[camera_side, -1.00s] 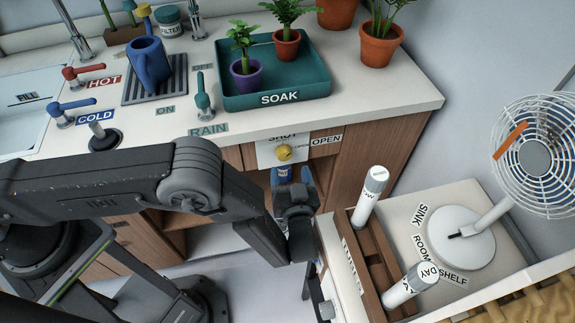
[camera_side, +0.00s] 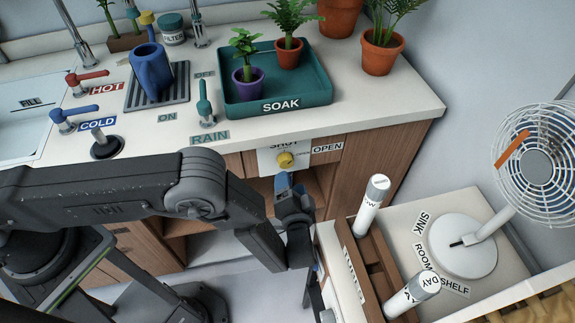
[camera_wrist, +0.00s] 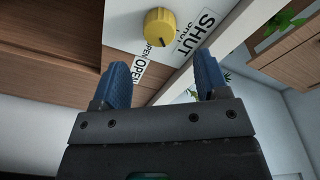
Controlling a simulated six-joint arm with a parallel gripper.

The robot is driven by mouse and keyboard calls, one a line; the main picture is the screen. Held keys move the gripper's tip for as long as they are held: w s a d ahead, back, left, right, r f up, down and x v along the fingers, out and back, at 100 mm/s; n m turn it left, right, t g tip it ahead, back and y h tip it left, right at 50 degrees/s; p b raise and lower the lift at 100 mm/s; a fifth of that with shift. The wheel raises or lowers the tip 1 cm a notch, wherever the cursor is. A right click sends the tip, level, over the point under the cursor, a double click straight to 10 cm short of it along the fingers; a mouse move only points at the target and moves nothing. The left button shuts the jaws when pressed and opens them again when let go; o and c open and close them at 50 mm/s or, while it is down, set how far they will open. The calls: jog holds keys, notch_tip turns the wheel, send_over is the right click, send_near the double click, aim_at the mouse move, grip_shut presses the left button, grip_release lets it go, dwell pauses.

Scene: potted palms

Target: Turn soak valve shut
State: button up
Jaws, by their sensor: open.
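The soak valve is a yellow round knob (camera_side: 286,160) on a white plate on the cabinet front, below the teal SOAK tray (camera_side: 318,99). SHUT is printed above the knob and an OPEN label (camera_side: 327,147) is to its right. In the wrist view the knob (camera_wrist: 160,27) shows a dark pointer mark at its lower edge, on the side of the OPEN label (camera_wrist: 138,70). My gripper (camera_side: 284,182) is just below the knob, apart from it. The wrist view shows its two blue fingers (camera_wrist: 162,72) spread and empty.
The counter above holds the tray with two potted palms, a blue watering can (camera_side: 151,72) and a green tap lever (camera_side: 205,103). At right, a shelf carries white tubes in a wooden rack (camera_side: 370,262) and a white fan (camera_side: 540,160).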

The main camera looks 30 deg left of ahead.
aim_at(286, 164)
jog(key=x, duration=0.6)
jog(key=shift+w+a, duration=0.15)
jog(key=c, duration=0.9)
jog(key=shift+n, duration=0.5)
jog(key=n, duration=0.3)
jog(key=shift+n, duration=0.4)
jog(key=n+y, duration=0.1)
jog(key=n, duration=0.3)
jog(key=shift+n, duration=0.4)
